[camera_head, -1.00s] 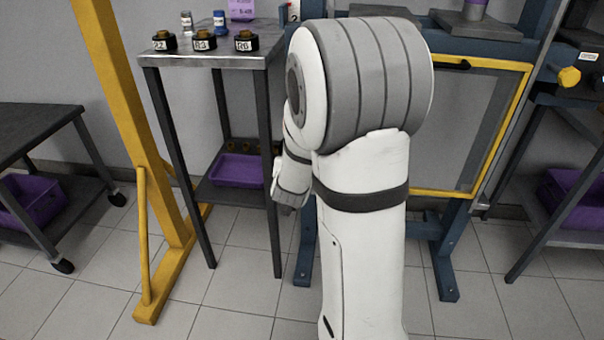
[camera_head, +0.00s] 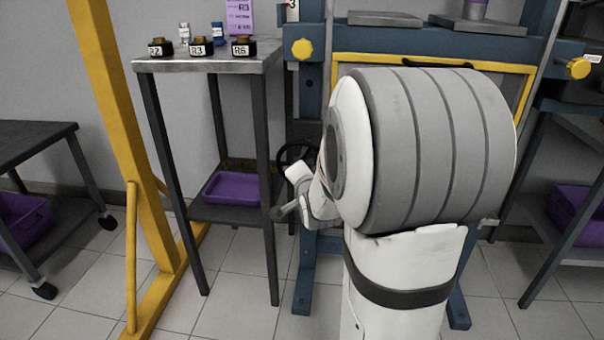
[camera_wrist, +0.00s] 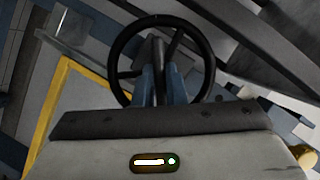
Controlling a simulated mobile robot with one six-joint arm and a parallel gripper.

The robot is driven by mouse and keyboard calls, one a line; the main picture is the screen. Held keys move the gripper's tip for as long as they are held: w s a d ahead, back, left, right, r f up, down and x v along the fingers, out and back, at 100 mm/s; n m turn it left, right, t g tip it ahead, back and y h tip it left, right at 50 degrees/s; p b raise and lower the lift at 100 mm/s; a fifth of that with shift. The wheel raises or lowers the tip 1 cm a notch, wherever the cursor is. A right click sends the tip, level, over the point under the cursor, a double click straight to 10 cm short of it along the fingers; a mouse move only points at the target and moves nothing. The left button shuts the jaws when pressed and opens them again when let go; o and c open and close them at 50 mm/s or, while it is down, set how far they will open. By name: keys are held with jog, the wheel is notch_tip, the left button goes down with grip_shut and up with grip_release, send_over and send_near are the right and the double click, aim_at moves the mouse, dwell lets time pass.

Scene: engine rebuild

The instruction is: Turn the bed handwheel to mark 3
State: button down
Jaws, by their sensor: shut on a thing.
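The bed handwheel (camera_wrist: 201,40) is a dark ring with spokes, seen nearly face-on in the wrist view. In the head view only a dark part of its rim (camera_head: 284,155) shows, low beside the blue press post, with my arm in front of the rest. My gripper (camera_wrist: 160,82) has its two blue fingers closed on a dark part of the handwheel inside the ring; I cannot tell whether it is a spoke or a handle. In the head view my arm hides the fingers. A white label with a 3 (camera_head: 292,5) is cut off at the top edge.
A steel stand (camera_head: 205,63) with labelled black parts is left of the wheel, a purple tray (camera_head: 226,188) on its lower shelf. A yellow post (camera_head: 115,110) stands further left. The blue press frame (camera_head: 440,46) has a yellow-edged guard and yellow knobs.

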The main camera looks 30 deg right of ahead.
jog(key=shift+d+m, duration=0.2)
jog(key=shift+m, duration=0.3)
jog(key=c, duration=1.5)
grip_release()
jog(key=shift+a+t, duration=0.1)
jog(key=shift+t, duration=0.2)
jog(key=shift+s, duration=0.1)
